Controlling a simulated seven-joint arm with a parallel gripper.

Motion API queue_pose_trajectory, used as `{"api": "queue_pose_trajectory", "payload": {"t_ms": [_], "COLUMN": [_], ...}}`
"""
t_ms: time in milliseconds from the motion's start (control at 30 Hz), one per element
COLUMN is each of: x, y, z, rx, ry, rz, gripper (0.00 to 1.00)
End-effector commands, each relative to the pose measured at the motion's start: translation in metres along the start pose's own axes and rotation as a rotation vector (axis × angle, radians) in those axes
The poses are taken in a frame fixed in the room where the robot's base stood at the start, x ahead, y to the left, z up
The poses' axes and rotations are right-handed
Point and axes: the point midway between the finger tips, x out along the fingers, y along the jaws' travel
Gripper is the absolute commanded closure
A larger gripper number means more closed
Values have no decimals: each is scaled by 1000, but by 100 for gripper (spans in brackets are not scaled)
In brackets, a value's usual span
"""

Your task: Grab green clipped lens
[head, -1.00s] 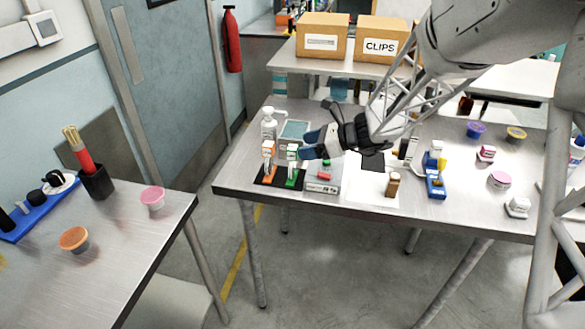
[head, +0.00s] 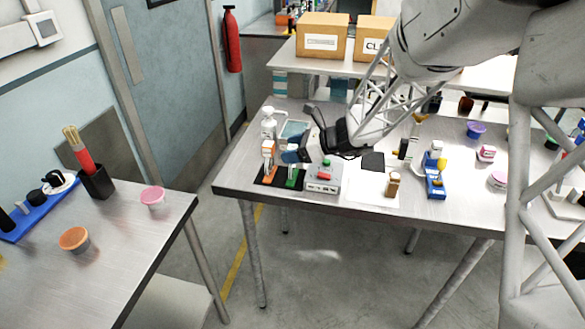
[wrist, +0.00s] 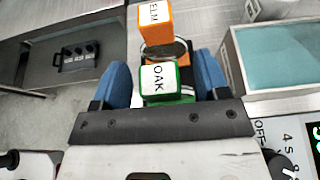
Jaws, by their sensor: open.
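The green clipped lens (wrist: 158,84) shows in the wrist view as a green holder with a white label reading OAK. It stands between the two blue fingers of my gripper (wrist: 165,84), which are open with a gap on each side of it.
A grey device (head: 323,179) stands right of the green piece. A teal-filled tray (wrist: 277,55) and a white pump bottle (head: 268,122) are behind. A blue stand (head: 435,186) and small tubs stand farther right. The table's front edge is close.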

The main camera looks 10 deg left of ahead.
Motion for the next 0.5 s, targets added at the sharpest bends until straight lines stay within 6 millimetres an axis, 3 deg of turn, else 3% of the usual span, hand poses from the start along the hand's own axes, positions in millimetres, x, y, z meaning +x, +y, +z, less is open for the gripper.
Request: {"api": "queue_pose_trajectory", "payload": {"t_ms": [167,500], "x": [0,0], "y": [0,0], "z": [0,0], "rx": [0,0], "ry": [0,0], "rz": [0,0], "gripper": [32,84]}}
